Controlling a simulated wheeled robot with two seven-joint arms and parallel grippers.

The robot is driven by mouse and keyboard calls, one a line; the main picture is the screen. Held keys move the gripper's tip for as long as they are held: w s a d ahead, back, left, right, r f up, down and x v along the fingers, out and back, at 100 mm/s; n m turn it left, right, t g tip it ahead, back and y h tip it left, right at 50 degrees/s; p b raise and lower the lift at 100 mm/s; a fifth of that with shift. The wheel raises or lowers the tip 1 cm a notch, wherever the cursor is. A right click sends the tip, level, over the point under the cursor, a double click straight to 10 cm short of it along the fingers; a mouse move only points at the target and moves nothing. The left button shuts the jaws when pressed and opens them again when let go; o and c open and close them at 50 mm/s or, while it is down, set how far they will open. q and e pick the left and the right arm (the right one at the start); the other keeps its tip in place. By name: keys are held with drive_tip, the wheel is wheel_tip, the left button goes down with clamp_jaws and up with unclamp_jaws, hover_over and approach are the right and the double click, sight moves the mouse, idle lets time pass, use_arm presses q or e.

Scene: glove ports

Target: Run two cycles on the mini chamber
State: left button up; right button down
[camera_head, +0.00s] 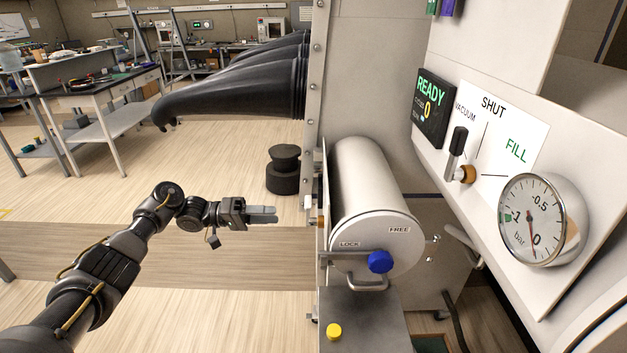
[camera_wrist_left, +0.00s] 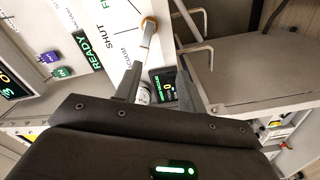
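The mini chamber (camera_head: 362,180) is a white cylinder on the wall; its round end door looks shut. The black-handled valve lever (camera_head: 457,141) leans up beside VACUUM, left of the SHUT line. The gauge (camera_head: 533,222) needle sits near 0. The display (camera_head: 433,108) reads READY with a 0. My left gripper (camera_head: 262,214) is left of the chamber, touching nothing. Its fingers stand apart and empty in the left wrist view (camera_wrist_left: 157,78). My right gripper is out of view.
Black gloves (camera_head: 235,90) stick out from the wall above my left arm. A dark stacked base (camera_head: 284,170) stands on the floor behind the gripper.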

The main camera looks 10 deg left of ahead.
use_arm(q)
drive_tip(key=s+d+f+t+b, duration=0.2)
drive_tip(key=s+d+f, duration=0.15)
drive_tip(key=f, duration=0.35)
drive_tip(key=n+t, duration=0.3)
drive_tip(key=t, duration=0.2)
approach(308, 202)
drive_tip(key=shift+y, duration=0.3)
drive_tip(key=p+x, duration=0.2)
drive_tip(key=x, duration=0.8)
drive_tip(key=shift+w+f, duration=0.1)
drive_tip(key=shift+w, duration=0.2)
drive_tip(key=shift+c, duration=0.4)
clamp_jaws()
